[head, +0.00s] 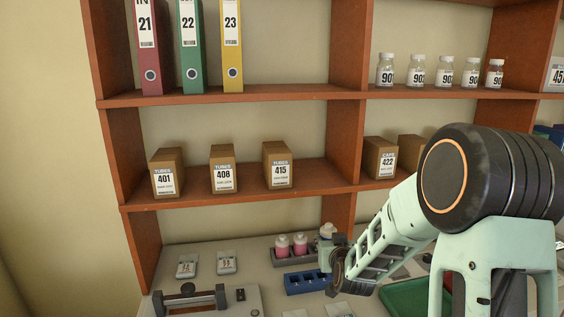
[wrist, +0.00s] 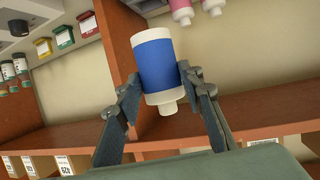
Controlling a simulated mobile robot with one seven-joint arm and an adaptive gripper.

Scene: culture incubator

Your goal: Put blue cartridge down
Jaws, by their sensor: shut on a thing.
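The blue cartridge (wrist: 154,62) has a broad blue band, white ends and a narrow white nozzle. In the wrist view it sits between the two fingers of my gripper (wrist: 160,80), which is shut on it. In the head view my gripper (head: 338,264) is low over the bench. A whitish top (head: 327,231) shows just above it and looks like the cartridge's upper end; the blue band is hidden there. I cannot tell whether the cartridge's base touches anything.
A blue rack (head: 303,283) with openings lies beside my gripper. Two pink cartridges (head: 290,245) stand in a grey rack behind it. A green tray (head: 405,299) is to the right. Shelves with boxes (head: 223,170) rise behind the bench.

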